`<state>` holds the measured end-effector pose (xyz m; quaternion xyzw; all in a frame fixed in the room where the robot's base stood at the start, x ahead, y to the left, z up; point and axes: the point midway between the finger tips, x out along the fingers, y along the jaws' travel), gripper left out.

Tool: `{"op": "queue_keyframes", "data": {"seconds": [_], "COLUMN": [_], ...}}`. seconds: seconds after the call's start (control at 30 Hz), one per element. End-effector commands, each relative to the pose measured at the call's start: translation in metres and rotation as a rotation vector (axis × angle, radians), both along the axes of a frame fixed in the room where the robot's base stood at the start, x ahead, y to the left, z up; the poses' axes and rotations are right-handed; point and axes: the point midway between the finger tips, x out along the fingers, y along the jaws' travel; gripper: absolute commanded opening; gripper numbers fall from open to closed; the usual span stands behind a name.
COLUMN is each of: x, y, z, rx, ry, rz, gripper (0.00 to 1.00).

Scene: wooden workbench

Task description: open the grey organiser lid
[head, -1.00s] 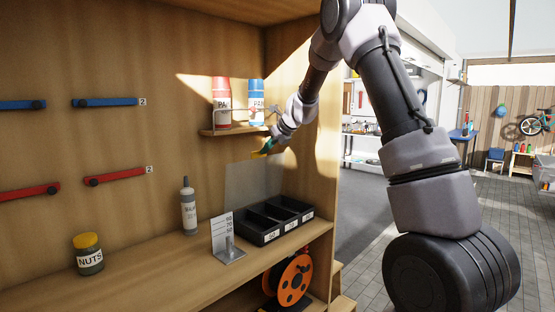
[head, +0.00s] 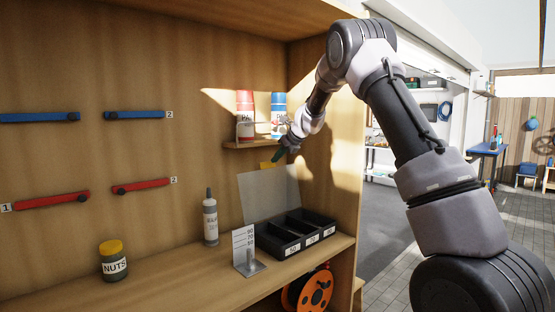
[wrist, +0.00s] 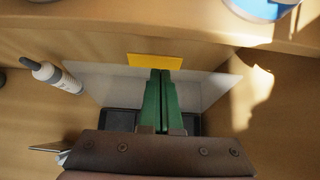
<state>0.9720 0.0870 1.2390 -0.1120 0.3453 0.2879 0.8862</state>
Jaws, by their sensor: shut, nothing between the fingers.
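The organiser (head: 292,249) is a dark tray with several open compartments and white number labels, on the bench's right end. Its grey see-through lid (head: 268,195) stands raised, roughly upright, at the back of the tray. A yellow tab (head: 266,165) sits at the lid's top edge. My gripper (head: 277,157) has green fingers, pressed together and empty, close beside the tab. In the wrist view the fingertips (wrist: 161,73) lie just below the yellow tab (wrist: 154,60), with the lid (wrist: 205,88) spread behind them. Whether they touch is unclear.
An upright number scale (head: 244,245) stands at the tray's front left. A grey bottle (head: 210,220) is left of the lid; a NUTS jar (head: 113,262) is further left. A small shelf (head: 252,145) with red and blue cans is close above my gripper.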

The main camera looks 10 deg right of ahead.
Motion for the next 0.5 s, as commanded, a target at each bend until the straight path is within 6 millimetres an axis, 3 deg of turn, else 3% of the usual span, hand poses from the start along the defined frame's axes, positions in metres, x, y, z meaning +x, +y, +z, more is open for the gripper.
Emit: {"op": "queue_keyframes", "data": {"seconds": [0.23,0.5], "x": [-0.005,-0.035], "y": [-0.004,-0.026], "z": [0.007,0.042], "rx": [0.001,0.001], "ry": [-0.002,-0.003], "rz": [-0.001,-0.001], "gripper": [0.0,0.0]}}
